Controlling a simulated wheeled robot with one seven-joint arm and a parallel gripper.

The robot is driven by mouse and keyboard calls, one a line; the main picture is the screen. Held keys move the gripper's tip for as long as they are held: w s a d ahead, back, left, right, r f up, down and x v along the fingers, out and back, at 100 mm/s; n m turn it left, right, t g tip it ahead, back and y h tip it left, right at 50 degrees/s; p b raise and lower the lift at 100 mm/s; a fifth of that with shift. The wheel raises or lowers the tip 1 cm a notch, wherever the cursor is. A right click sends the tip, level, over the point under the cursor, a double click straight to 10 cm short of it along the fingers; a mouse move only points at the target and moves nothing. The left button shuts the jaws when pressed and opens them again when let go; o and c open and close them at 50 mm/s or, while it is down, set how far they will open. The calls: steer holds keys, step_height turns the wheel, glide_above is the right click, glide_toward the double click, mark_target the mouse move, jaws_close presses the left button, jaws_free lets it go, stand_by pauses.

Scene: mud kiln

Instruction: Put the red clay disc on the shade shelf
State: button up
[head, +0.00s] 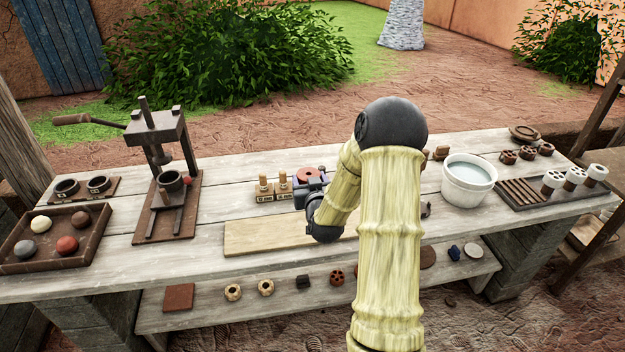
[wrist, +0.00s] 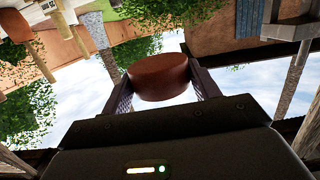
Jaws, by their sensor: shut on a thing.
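The red clay disc (wrist: 160,78) is a thick, round, red-brown piece. My gripper (wrist: 158,92) is shut on it, one finger on each side, and it shows against sky in the wrist view. In the head view my gripper (head: 312,188) is over the back middle of the workbench, partly hidden by my arm. A reddish round shape (head: 308,174) shows by its tip; I cannot tell if it is the held disc. A lower shelf (head: 205,315) runs under the bench front, carrying several small pieces. I cannot tell whether it is the shade shelf.
On the workbench (head: 120,220) are a press (head: 155,135), a tray of clay balls (head: 55,262), a wooden board (head: 260,235), two stamps (head: 273,190) and a white bucket (head: 465,192). A dark tool tray (head: 535,203) is at right. My arm hides part of the lower shelf.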

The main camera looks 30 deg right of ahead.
steer(key=s+a+f+n+y+p, duration=0.1)
steer(key=s+a+f, duration=0.1)
steer(key=a+f, duration=0.3)
steer(key=s+a+f+n+y+p, duration=0.1)
steer(key=s+a+f+y, duration=0.1)
steer(key=a+f, duration=0.3)
steer(key=s+a+f+n+y+p, duration=0.1)
steer(key=s+a+f, duration=0.3)
steer(key=a+f, duration=0.2)
steer(key=shift+s+a+f+t+p, duration=0.1)
steer(key=shift+a+t+p, duration=0.3)
steer(key=shift+a, duration=0.5)
steer(key=shift+d, duration=0.1)
